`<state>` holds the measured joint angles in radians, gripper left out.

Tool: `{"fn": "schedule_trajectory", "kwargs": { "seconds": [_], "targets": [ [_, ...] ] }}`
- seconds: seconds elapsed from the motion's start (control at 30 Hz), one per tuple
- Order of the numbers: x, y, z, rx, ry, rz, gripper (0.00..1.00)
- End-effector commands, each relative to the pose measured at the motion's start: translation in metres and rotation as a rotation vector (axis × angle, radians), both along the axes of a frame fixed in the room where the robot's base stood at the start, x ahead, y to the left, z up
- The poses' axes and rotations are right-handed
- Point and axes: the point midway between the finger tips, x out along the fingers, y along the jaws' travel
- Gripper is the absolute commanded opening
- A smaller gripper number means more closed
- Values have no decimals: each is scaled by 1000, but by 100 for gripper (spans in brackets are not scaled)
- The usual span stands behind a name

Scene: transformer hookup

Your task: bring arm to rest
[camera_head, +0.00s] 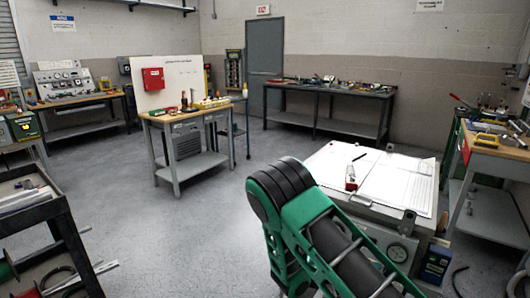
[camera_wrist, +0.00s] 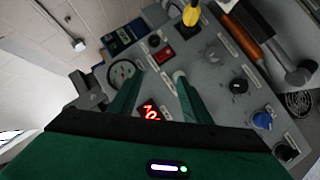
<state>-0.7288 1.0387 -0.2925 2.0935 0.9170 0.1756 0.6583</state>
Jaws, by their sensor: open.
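My gripper (camera_wrist: 152,92) shows in the wrist view, with two green fingers spread apart and nothing between them. The fingers point toward a grey control panel (camera_wrist: 208,70) with a round gauge (camera_wrist: 122,72), a red lit display (camera_wrist: 151,112), a black knob (camera_wrist: 238,87) and a blue knob (camera_wrist: 262,120). I cannot tell how far the fingertips are from the panel. In the head view my green and black arm (camera_head: 315,225) is folded in the lower middle, and my gripper is not visible there.
A bench with papers (camera_head: 375,180) stands close beside my arm on the right. A wooden-topped workbench (camera_head: 185,115) with a red box (camera_head: 153,79) stands mid-room. A dark cart (camera_head: 50,205) is at the left. A long table (camera_head: 330,90) lines the back wall. Floor (camera_head: 180,235) left of my arm is clear.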

Motion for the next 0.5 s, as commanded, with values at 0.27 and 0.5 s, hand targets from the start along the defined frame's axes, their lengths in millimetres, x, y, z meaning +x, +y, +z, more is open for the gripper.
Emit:
{"fn": "schedule_trajectory", "kwargs": {
  "seconds": [0.27,0.5],
  "targets": [
    [-45,-54,54,188,80,-225,44],
    [-93,-84,96,365,147,-363,44]
  ]
}}
